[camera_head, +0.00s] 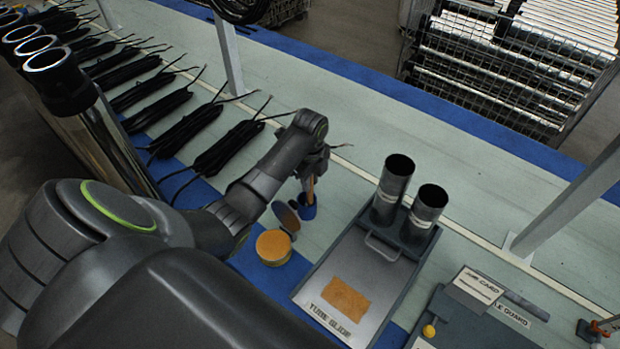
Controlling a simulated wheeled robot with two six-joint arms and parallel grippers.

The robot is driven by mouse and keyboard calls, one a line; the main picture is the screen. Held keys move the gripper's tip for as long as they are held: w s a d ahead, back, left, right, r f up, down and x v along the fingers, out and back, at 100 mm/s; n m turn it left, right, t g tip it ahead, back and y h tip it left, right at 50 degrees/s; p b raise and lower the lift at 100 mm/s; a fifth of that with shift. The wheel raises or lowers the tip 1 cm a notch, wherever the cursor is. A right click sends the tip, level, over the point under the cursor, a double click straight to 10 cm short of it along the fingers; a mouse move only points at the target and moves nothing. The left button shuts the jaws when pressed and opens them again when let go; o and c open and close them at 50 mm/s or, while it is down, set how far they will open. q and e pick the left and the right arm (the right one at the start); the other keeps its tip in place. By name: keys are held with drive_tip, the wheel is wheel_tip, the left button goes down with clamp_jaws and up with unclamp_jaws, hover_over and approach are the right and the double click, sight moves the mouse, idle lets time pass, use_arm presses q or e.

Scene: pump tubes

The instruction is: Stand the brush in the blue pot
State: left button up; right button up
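The blue pot (307,209) stands on the bench just in front of my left gripper. The brush (311,188) has a thin tan handle and is close to upright. Its lower end goes down at the pot's mouth, and its tip is hidden. My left gripper (312,174) is directly above the pot, at the upper part of the brush. The fingers are small and dark here, so I cannot tell whether they grip the handle or stand around it. My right gripper is not in view.
A round orange-topped tin (273,247) and a tilted disc (286,216) are close beside the pot. To the right is a grey tray (328,258) with two dark upright cylinders (393,184) behind it. Black bundles (229,147) lie at left.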

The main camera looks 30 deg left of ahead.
use_arm(q)
drive_tip(key=o, duration=0.4)
drive_tip(key=shift+c, duration=0.2)
drive_tip(key=r, duration=0.4)
drive_tip(key=r+b, duration=0.1)
drive_tip(key=r, duration=0.1)
drive_tip(key=shift+s+d, duration=0.2)
drive_tip(key=shift+d, duration=0.2)
wheel_tip(320, 180, up, 11)
drive_tip(key=p, duration=1.1)
drive_tip(key=shift+r, duration=0.2)
drive_tip(key=shift+s+f, duration=0.1)
